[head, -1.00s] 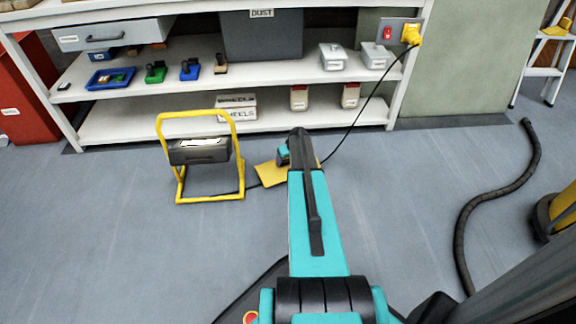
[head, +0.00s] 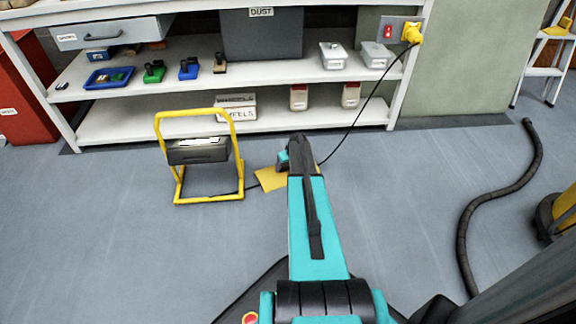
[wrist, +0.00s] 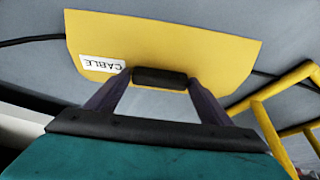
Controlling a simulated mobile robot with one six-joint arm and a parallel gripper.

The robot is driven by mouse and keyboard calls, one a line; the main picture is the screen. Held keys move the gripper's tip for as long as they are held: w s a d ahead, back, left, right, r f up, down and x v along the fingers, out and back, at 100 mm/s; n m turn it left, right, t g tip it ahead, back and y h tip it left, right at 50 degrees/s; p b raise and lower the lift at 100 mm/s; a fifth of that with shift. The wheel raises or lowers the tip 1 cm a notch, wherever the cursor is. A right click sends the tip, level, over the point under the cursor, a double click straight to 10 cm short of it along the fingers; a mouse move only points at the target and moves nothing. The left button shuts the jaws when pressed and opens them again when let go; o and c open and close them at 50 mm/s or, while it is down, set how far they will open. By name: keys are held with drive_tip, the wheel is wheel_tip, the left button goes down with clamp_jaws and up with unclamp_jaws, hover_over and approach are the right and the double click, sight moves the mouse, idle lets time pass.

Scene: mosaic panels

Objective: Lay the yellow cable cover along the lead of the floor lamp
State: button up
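The yellow cable cover (head: 270,179) is a flat plate beside the floor lamp, partly hidden by my arm in the head view. In the wrist view the cover (wrist: 200,40) shows a white CABLE label and a dark grip bar. My gripper (wrist: 160,80) has one fingertip at each end of that bar, seemingly touching both. The floor lamp (head: 198,152) has a yellow tube frame and dark head. Its black lead (head: 352,127) runs from the wall socket towards the lamp. In the wrist view the lead (wrist: 268,74) emerges on both sides of the cover. Whether the cover touches the floor is unclear.
A white shelf unit (head: 290,122) with boxes and trays stands behind. The lead's yellow plug (head: 411,33) is in the wall socket. A dark hose (head: 468,215) lies on the floor at right, near a step ladder (head: 545,75).

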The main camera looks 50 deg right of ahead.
drive_tip(key=shift+o, duration=1.4)
drive_tip(key=shift+r, duration=0.1)
drive_tip(key=p+v, duration=0.4)
drive_tip(key=v, duration=0.8)
drive_tip(key=shift+w+r, duration=0.1)
drive_tip(key=shift+w, duration=0.05)
